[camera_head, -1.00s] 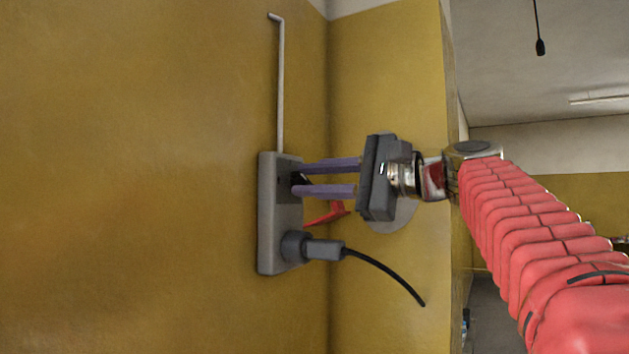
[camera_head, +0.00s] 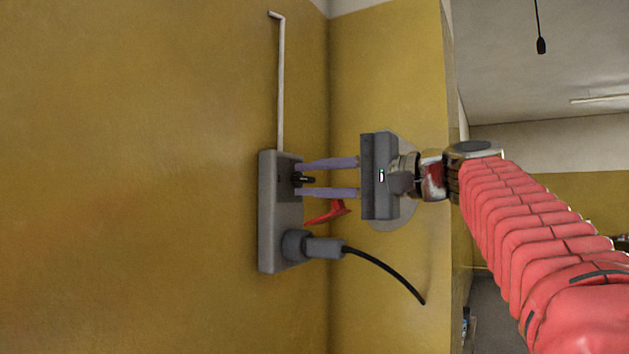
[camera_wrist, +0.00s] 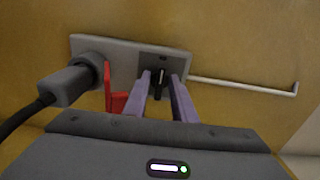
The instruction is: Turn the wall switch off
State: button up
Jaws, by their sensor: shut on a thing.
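The wall switch is a small black knob (camera_head: 306,180) with a pale line, on the upper part of a grey wall plate (camera_head: 267,222). The knob also shows in the wrist view (camera_wrist: 159,82), its pale line running up the picture. My gripper (camera_head: 298,179) reaches the plate from the right, its two purple fingers on either side of the knob. In the wrist view my gripper (camera_wrist: 160,78) is shut on the knob. The fingers hide part of its sides.
A plug (camera_head: 322,248) with a black cable (camera_head: 392,277) sits in the plate's lower socket. A red bracket-like piece (camera_head: 327,213) sticks out between plug and knob, close to the fingers. A thin pale pipe (camera_head: 281,90) runs up the yellow wall.

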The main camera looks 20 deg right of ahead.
jog(key=shift+a+f, duration=0.1)
jog(key=shift+f, duration=0.1)
jog(key=o, duration=0.7)
jog(key=shift+c, duration=0.2)
jog(key=shift+r, duration=0.1)
jog(key=shift+s, duration=0.1)
jog(key=v, duration=1.3)
jog(key=shift+s+d, duration=0.2)
jog(key=shift+d, duration=0.1)
